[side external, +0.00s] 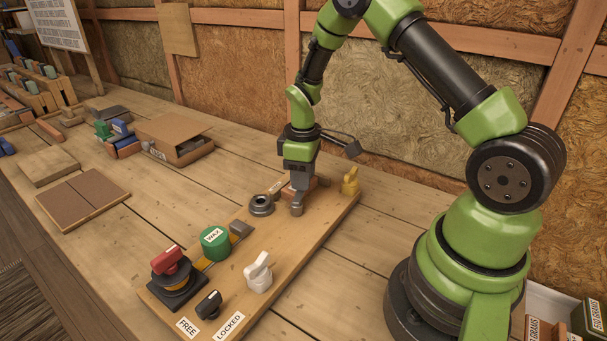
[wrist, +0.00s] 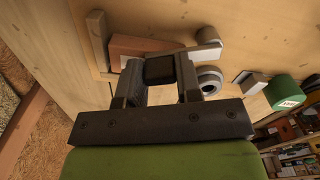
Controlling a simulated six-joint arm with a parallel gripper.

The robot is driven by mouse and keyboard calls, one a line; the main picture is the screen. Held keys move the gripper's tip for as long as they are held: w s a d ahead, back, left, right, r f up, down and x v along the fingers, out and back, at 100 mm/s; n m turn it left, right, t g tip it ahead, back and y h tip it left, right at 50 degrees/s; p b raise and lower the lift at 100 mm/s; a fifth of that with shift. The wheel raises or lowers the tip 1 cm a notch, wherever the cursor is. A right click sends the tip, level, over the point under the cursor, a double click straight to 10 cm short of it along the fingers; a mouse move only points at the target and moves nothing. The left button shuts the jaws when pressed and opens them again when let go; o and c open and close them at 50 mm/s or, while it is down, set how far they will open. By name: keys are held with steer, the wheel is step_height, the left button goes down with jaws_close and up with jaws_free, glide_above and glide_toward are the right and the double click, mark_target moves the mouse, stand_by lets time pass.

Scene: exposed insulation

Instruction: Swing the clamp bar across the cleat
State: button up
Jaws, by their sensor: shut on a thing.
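My gripper (side external: 297,208) reaches down over the far half of a wooden board (side external: 318,232). In the wrist view my gripper (wrist: 160,72) is shut on a dark, square-topped piece, which looks like the handle of the clamp bar. The pale grey clamp bar (wrist: 203,50) runs out from beside the fingers to the right, its far end at a round light piece. A reddish-brown block, likely the cleat (wrist: 130,46), lies beside the bar; it shows partly behind the gripper in the side view (side external: 312,183). The fingers hide where bar and block meet.
A green WAX tin (side external: 214,243), red-topped switch (side external: 170,263), white knob (side external: 258,275) and black knob (side external: 208,305) stand nearer.

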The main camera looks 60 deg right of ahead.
steer(key=o, duration=0.9)
step_height(320, 180, up, 10)
steer(key=s+a+r+m+t, duration=0.2)
steer(key=s+a+r, duration=0.1)
steer(key=r, duration=0.3)
steer(key=s+a+r+m+t, duration=0.1)
steer(key=s+a+r, duration=0.2)
steer(key=a+r, duration=0.15)
steer(key=s+a+r+m+t, duration=0.1)
steer(key=s, duration=0.3)
steer(key=s+a+r+m+t+y, duration=0.1)
steer(key=s+a+r+m, duration=0.1)
steer(key=s, duration=0.2)
steer(key=s+a+r+m+t+y, duration=0.1)
steer(key=s+m+t, duration=0.1)
steer(key=s, duration=0.1)
steer(key=shift+s+a+r, duration=0.25)
steer(key=shift+s+a, duration=0.1)
steer(key=shift+s, duration=0.05)
